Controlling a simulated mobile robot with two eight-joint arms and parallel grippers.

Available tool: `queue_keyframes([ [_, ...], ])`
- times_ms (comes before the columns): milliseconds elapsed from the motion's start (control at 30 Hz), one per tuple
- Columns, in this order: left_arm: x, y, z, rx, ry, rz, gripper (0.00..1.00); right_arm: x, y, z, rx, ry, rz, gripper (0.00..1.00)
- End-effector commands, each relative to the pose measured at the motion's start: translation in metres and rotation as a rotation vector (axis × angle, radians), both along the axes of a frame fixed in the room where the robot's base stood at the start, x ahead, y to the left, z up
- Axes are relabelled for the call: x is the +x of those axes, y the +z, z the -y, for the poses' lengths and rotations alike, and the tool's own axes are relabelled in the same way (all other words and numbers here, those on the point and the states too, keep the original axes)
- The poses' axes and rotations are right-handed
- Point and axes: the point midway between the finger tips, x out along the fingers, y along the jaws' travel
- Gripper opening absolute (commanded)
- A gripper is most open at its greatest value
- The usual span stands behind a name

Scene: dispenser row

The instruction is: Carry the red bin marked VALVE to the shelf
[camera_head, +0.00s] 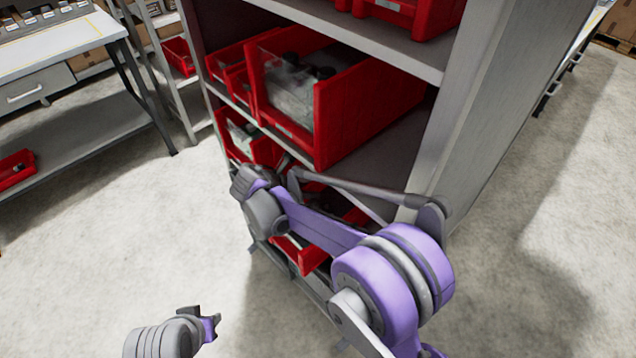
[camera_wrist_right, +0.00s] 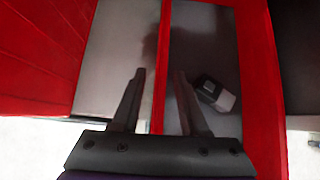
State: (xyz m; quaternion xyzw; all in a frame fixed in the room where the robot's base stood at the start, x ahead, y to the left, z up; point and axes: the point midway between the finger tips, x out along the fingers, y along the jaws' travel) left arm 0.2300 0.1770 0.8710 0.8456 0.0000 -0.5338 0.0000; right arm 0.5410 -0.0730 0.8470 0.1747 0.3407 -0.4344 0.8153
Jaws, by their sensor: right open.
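Several red bins stand in the grey shelf unit, and I can read no VALVE mark on any of them. The largest, a red bin (camera_head: 372,105) with a clear window and dark parts inside, sits on the middle level. My right arm reaches to the level below, near a partly covered red bin (camera_head: 310,257). In the right wrist view my right gripper (camera_wrist_right: 160,76) is open, its fingers apart on either side of a thin red wall (camera_wrist_right: 160,50). I cannot tell whether they touch it. My left gripper (camera_head: 208,325) is at the bottom left, away from the shelf, its fingers unclear.
A black-and-white part (camera_wrist_right: 216,95) lies right of the red wall in the wrist view. The shelf's side panel (camera_head: 505,120) stands right of the bins. A grey workbench (camera_head: 60,48) is at the left, with a small red bin (camera_head: 16,168) on its lower shelf. Floor between is clear.

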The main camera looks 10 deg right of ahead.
Motion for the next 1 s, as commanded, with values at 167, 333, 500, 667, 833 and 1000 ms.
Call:
queue_keyframes([
  [167,-0.001,-0.004,0.000,0.000,0.000,-0.002,0.29,-0.023,-0.001,-0.035,0.000,0.003,0.000,0.44],
  [333,-0.001,-0.006,0.000,0.000,0.000,-0.002,0.29,-0.037,-0.001,-0.056,0.000,0.002,0.001,0.44],
  [500,-0.001,-0.007,0.000,0.000,0.000,-0.002,0.29,-0.043,0.000,-0.065,0.000,0.000,0.000,0.44],
  [667,-0.001,-0.007,0.000,0.000,0.000,-0.002,0.29,-0.044,0.000,-0.066,0.000,-0.001,0.000,0.44],
  [833,-0.001,-0.007,0.000,0.000,0.000,-0.002,0.29,-0.044,0.000,-0.065,0.000,-0.001,0.000,0.44],
  [1000,-0.001,-0.007,0.000,0.000,0.000,-0.002,0.29,-0.043,0.000,-0.065,0.000,-0.001,0.000,0.44],
])
